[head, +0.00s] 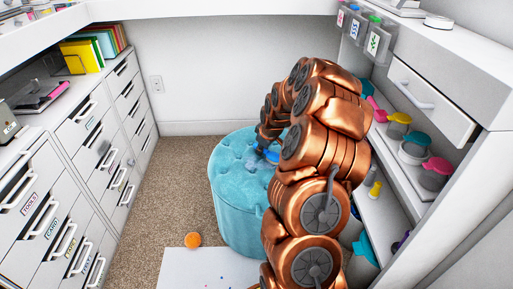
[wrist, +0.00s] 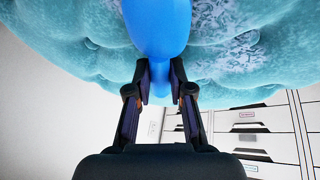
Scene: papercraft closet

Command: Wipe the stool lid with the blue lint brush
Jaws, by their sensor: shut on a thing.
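The stool is round and teal with a tufted lid (head: 234,155), standing on the carpet in the middle of the head view. In the wrist view the lid (wrist: 232,30) fills the top, with pale lint patches on its right side and upper left. The blue lint brush (wrist: 158,25) lies against the lid in the wrist view. My gripper (wrist: 160,84) is shut on the narrow part of the brush.
White drawer cabinets (head: 90,150) stand at left, and shelves (head: 400,175) with colored cups stand close to my arm at right. An orange ball (head: 193,240) and a white sheet (head: 205,268) lie on the floor. Carpet (head: 170,190) left of the stool is clear.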

